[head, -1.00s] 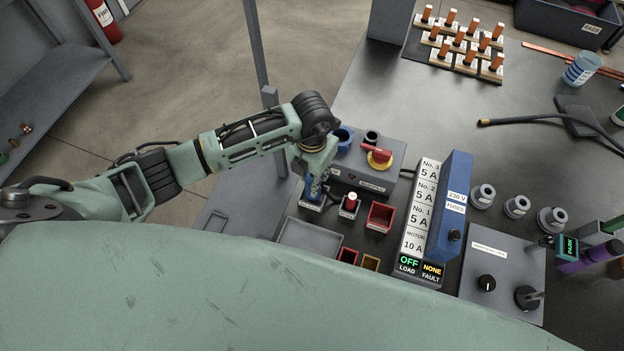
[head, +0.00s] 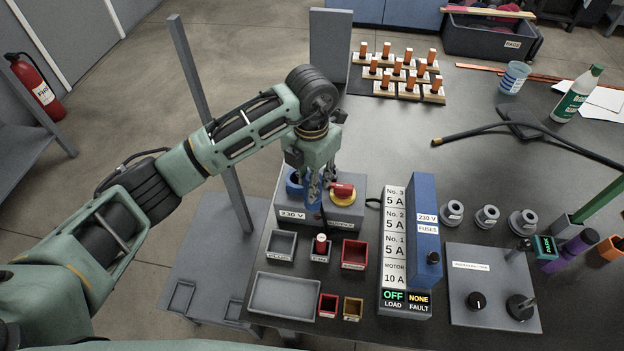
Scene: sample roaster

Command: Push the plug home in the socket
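A grey box (head: 274,214) marked 230 V stands on the bench. A blue round socket (head: 293,182) sits on its top left, partly hidden by my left gripper. Finger spacing and any contact with the box are hidden. My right gripper is not in view.
Small trays (head: 281,246) and a wide grey tray (head: 284,296) lie in front of the box. The tall fuse panel (head: 424,232) stands to the right, reading OFF and NONE. A grey post (head: 212,125) rises behind my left arm.

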